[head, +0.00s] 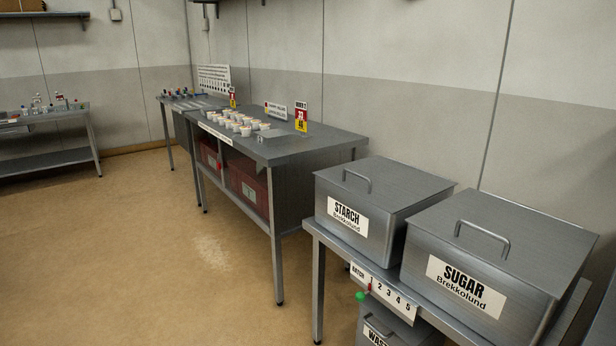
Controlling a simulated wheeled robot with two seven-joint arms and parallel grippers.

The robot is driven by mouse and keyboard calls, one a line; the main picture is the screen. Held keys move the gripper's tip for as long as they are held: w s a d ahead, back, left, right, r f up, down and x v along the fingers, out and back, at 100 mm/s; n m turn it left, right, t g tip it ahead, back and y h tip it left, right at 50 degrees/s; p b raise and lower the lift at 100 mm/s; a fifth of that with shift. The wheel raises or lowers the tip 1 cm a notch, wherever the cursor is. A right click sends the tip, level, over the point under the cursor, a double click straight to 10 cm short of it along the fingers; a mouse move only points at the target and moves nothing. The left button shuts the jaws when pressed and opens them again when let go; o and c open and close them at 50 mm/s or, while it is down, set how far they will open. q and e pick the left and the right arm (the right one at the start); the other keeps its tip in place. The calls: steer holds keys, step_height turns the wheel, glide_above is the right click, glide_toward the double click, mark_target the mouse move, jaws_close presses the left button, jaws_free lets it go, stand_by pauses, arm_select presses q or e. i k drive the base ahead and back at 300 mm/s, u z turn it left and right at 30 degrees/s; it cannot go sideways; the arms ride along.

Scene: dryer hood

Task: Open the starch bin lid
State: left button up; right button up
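The starch bin (352,219) is a grey metal box with a white label reading "STARCH Brekkolund". It stands on a metal bench at the right of the head view. Its flat lid (400,184) lies closed on top, with a bar handle (357,180) near the lid's left edge. Neither of my grippers shows in the head view.
The sugar bin (465,287), with a similar handled lid, stands close to the right. A longer table (290,148) with white cups stands behind. The floor at left is clear.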

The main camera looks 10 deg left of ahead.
mark_target(393, 186)
steer(key=u, duration=0.7)
steer(key=k, duration=0.9)
steer(key=u, duration=2.5)
steer(key=i, duration=0.15)
steer(key=z, duration=1.35)
steer(key=i, duration=2.3)
steer(key=z, duration=1.4)
steer(key=i, duration=1.4)
steer(key=z, duration=1.3)
